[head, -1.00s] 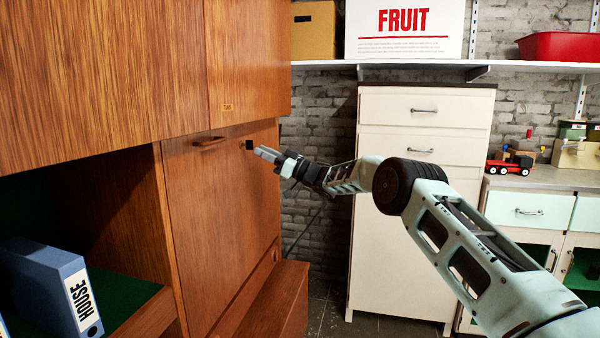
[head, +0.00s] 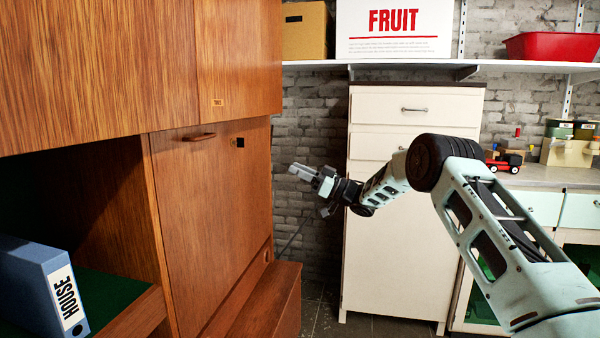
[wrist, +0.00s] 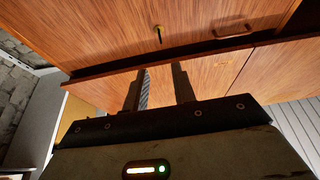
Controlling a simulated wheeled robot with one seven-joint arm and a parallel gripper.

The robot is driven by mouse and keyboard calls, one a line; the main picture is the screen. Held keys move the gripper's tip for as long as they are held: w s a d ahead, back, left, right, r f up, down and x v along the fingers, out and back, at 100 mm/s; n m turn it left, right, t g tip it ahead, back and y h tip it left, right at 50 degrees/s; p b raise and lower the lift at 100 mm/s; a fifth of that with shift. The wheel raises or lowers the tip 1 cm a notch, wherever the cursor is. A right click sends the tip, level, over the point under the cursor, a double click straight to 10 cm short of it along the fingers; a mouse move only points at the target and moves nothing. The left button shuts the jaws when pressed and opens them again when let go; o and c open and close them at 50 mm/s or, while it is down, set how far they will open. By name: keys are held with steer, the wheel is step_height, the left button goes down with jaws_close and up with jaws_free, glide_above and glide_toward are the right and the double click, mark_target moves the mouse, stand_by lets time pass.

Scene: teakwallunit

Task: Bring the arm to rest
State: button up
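My gripper (head: 305,173) is in the air to the right of the teak wall unit's closed flap door (head: 205,225), apart from it. In the wrist view its two fingers (wrist: 158,88) stand apart with nothing between them, so it is open and empty. The arm is bent and reaches in from the lower right. The flap door has a wooden handle (head: 198,137) along its top edge and a small dark square (head: 239,142) near its upper right corner.
A blue binder marked HOUSE (head: 45,290) stands in the open compartment at lower left. A white drawer cabinet (head: 385,240) stands behind my arm. A shelf above holds a FRUIT box (head: 395,35) and a red tub (head: 552,46). A toy truck (head: 505,160) sits on the right counter.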

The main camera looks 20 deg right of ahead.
steer(key=a+r+m+t+h+p, duration=0.1)
steer(key=a+r+m+h, duration=0.15)
steer(key=a, duration=0.45)
steer(key=a+r+m+t+h+p, duration=0.1)
steer(key=a+r+m+h+p, duration=0.1)
steer(key=a+r+h, duration=0.3)
steer(key=s+a+f+m+g+h+p, duration=0.2)
steer(key=s+a+f+g+h, duration=0.25)
steer(key=s+a, duration=0.7)
steer(key=s+a+f+n+g+h+p, duration=0.1)
steer(key=s+f+g, duration=0.1)
steer(key=s, duration=0.7)
steer(key=s+a+f+g+h+p, duration=0.1)
steer(key=s+f+g, duration=0.15)
steer(key=s, duration=0.65)
steer(key=s+d+f+n+g+h+p, duration=0.1)
steer(key=s+d+g, duration=0.1)
steer(key=s, duration=1.1)
steer(key=s+d+f+n+g+h+p, duration=0.1)
steer(key=s+d+f+g+h, duration=0.1)
steer(key=s, duration=1.1)
steer(key=shift+d+f+g+h, duration=0.15)
steer(key=shift+d+g+h, duration=0.15)
steer(key=shift+d+g, duration=0.65)
steer(key=shift+o, duration=0.3)
steer(key=shift+w+a, duration=0.1)
steer(key=shift+a, duration=0.1)
